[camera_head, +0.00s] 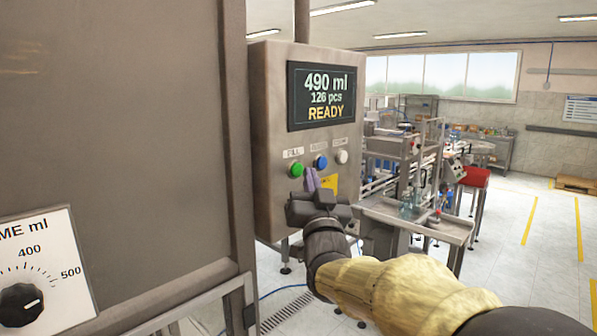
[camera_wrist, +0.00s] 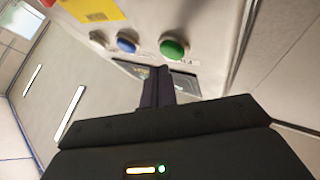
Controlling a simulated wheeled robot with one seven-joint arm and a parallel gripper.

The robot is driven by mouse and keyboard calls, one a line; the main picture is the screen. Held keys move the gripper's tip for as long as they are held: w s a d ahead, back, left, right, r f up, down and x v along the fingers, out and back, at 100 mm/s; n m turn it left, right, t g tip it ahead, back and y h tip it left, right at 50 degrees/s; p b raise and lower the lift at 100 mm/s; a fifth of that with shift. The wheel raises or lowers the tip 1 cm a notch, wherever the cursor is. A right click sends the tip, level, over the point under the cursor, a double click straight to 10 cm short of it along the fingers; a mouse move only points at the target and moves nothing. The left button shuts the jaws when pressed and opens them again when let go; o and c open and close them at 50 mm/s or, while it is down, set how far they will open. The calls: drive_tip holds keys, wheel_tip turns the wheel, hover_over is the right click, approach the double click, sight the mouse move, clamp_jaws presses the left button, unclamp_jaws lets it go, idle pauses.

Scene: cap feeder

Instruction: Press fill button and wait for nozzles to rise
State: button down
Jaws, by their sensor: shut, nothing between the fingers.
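A grey control box (camera_head: 270,130) carries a screen (camera_head: 321,97) reading "490 ml, 126 pcs, READY". Below the screen are the green fill button (camera_head: 296,170), a blue button (camera_head: 320,162) and a white button (camera_head: 341,157). My gripper (camera_head: 311,177) is shut and empty, its tips in front of the box just below the green and blue buttons in the head view. In the wrist view the shut fingers (camera_wrist: 158,72) point at the panel near the green button (camera_wrist: 174,47) and blue button (camera_wrist: 126,43). I cannot tell whether they touch it. I cannot make out the nozzles.
A large grey cabinet (camera_head: 120,130) fills the left, with a volume dial (camera_head: 21,304) on it. Behind my arm stands a filling line (camera_head: 400,165) with bottles and a metal table. The floor at right is open.

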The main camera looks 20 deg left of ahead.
drive_tip(key=shift+a, duration=0.1)
idle(0.6)
drive_tip(key=shift+w+a+b, duration=0.2)
drive_tip(key=shift+a+b, duration=0.1)
drive_tip(key=shift+w+a, duration=0.15)
drive_tip(key=shift+a, duration=0.3)
idle(0.8)
drive_tip(key=shift+d+b, duration=0.1)
drive_tip(key=shift+b, duration=0.2)
drive_tip(key=shift+s+d+b, duration=0.35)
drive_tip(key=shift+d+b, duration=0.4)
drive_tip(key=shift+b, duration=0.05)
drive_tip(key=d+b, duration=0.1)
drive_tip(key=s+d+b, duration=0.1)
drive_tip(key=d, duration=0.1)
drive_tip(key=s+d+b, duration=0.1)
drive_tip(key=b, duration=0.1)
drive_tip(key=shift+d, duration=0.3)
